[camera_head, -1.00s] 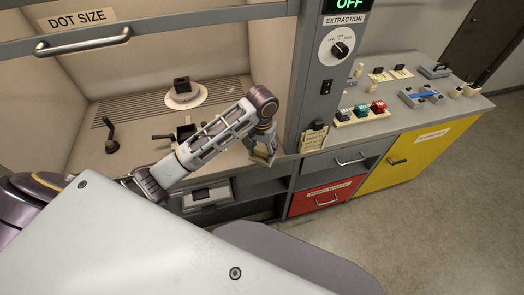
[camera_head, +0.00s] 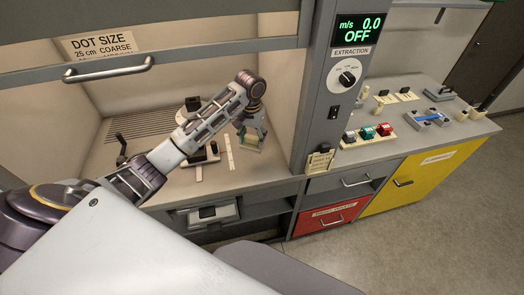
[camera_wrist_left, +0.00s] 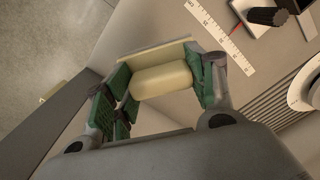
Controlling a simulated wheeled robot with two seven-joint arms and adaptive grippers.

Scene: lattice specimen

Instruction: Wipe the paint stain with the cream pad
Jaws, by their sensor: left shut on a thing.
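My left gripper (camera_head: 250,138) is over the bench inside the hood, near its right wall. In the left wrist view its green-padded fingers (camera_wrist_left: 160,88) are shut on the cream pad (camera_wrist_left: 160,78), a pale block with a thin plate on its far side. The pad (camera_head: 249,142) also shows small between the fingers in the head view. I cannot tell whether it touches the bench. I cannot make out a paint stain in either view. My right gripper is not in view.
A white ruled strip (camera_wrist_left: 222,38) lies beside the gripper, with a black-knobbed device (camera_wrist_left: 265,16) past it. A round white plate (camera_wrist_left: 305,92) lies further in. The raised sash (camera_head: 180,58) crosses above. A post (camera_head: 318,110) stands right of the gripper.

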